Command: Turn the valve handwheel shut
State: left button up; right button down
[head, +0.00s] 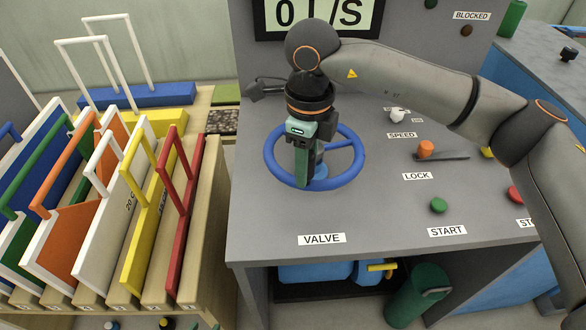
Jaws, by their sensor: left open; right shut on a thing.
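The blue valve handwheel (356,165) lies on the grey console top, behind the VALVE label (322,239). My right arm reaches in from the right, and my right gripper (303,180) points down over the wheel. Its green-faced fingers are shut on the handwheel, at the near-left part of it. The fingers and wrist hide the wheel's middle and part of its far rim, so the exact grip on rim or spoke is hard to see. My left gripper is not in view.
The console (270,225) also carries a green START button (438,205), a red button (515,194) and an orange LOCK knob (425,149). A display (345,14) stands behind. A rack with several coloured handled plates is at left. A green bin (415,300) stands below.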

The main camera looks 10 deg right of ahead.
aim_at(322, 182)
jog(key=shift+s+d+f+n+b, duration=0.1)
jog(key=shift+s+d+n+b, duration=0.1)
jog(key=shift+d+n+b, duration=0.4)
jog(key=shift+d+n, duration=0.3)
jog(key=shift+n, duration=0.2)
jog(key=shift+d, duration=0.25)
pick_arm(q)
jog(key=shift+w+d+f+b, duration=0.35)
jog(key=shift+w+d+f, duration=0.15)
jog(key=shift+d, duration=0.2)
pick_arm(e)
jog(key=shift+s+d, duration=0.1)
jog(key=shift+d, duration=0.2)
jog(key=c, duration=0.5)
grip_release()
pick_arm(q)
jog(key=shift+f, duration=0.1)
jog(key=shift+s, duration=0.15)
